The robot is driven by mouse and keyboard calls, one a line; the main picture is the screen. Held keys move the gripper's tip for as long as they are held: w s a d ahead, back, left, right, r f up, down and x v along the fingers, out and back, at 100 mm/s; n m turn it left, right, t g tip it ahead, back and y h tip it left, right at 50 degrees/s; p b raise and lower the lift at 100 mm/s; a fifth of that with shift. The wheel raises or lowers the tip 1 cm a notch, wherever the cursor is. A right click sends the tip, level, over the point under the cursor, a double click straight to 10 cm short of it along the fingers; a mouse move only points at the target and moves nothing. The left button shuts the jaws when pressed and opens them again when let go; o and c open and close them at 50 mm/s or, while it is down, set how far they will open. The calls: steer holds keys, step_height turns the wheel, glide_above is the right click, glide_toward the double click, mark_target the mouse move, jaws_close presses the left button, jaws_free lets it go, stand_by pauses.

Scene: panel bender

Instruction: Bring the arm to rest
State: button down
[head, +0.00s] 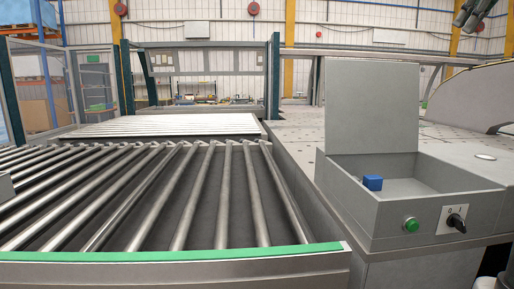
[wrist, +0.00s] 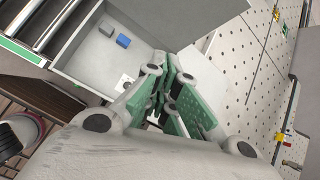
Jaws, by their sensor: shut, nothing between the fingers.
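My gripper (wrist: 170,72) shows in the wrist view with its green-padded fingers closed together and nothing between them. It is above and beside the open grey box (wrist: 88,62), with free space between. The box (head: 378,208) also stands at the right in the head view, its lid raised. A blue block (head: 373,183) lies inside it; the block (wrist: 123,40) shows in the wrist view too, beside a small grey piece (wrist: 106,30). In the head view only a dark piece of what looks like my arm enters at the top right corner; the fingertips are not clear there.
A roller conveyor (head: 175,200) with a green front edge (head: 170,254) fills the left. A perforated table (wrist: 262,60) lies right of the box. The box front carries a green button (head: 411,225) and a black rotary switch (head: 456,222).

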step_height(320, 180, down, 18)
steer(key=s+n+g, duration=0.2)
steer(key=n, duration=1.4)
steer(key=s+a+f+n, duration=0.7)
steer(key=s+a+f, duration=0.1)
steer(key=s+f, duration=0.2)
steer(key=s+a+f+n+g, duration=0.1)
steer(key=s+a+f+n, duration=0.7)
steer(key=s+f, duration=0.2)
steer(key=shift+a+f, duration=0.25)
steer(key=shift+f, duration=1.15)
